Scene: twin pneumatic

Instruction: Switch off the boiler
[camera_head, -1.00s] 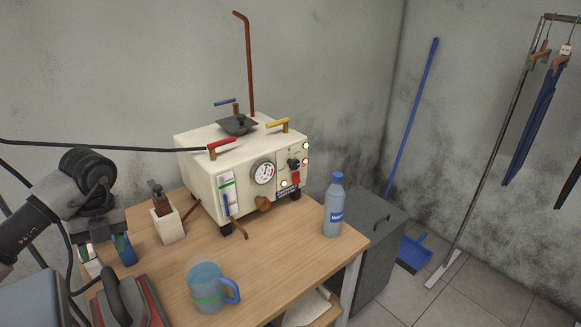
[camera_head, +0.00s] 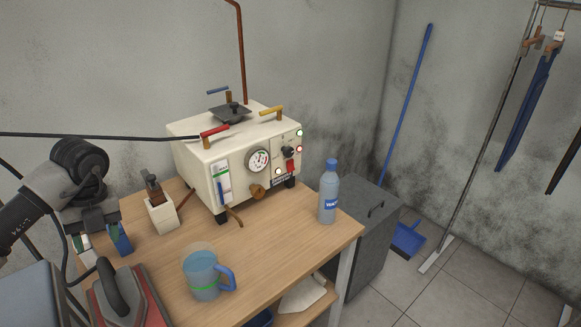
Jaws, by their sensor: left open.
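The boiler (camera_head: 205,165) is a cream box at the back of the wooden table. Its front has a round pressure gauge (camera_head: 258,160), a black knob (camera_head: 288,152), a red switch (camera_head: 291,167), small lit lamps and a sight glass with a blue-handled valve. Red, yellow and blue handled valves and a dark filler cap sit on its top. My left gripper (camera_head: 100,243) is at the left, pointing down, open, its coloured fingertips apart with nothing seen between them. It is left of the boiler and well apart from it. My right gripper is not in view.
A blue water bottle (camera_head: 328,195) stands at the table's right edge. A blue-tinted jug (camera_head: 201,278) and a red-based iron (camera_head: 128,298) are at the front. A small white container (camera_head: 161,215) stands between my gripper and the boiler. A black hose crosses to the boiler top.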

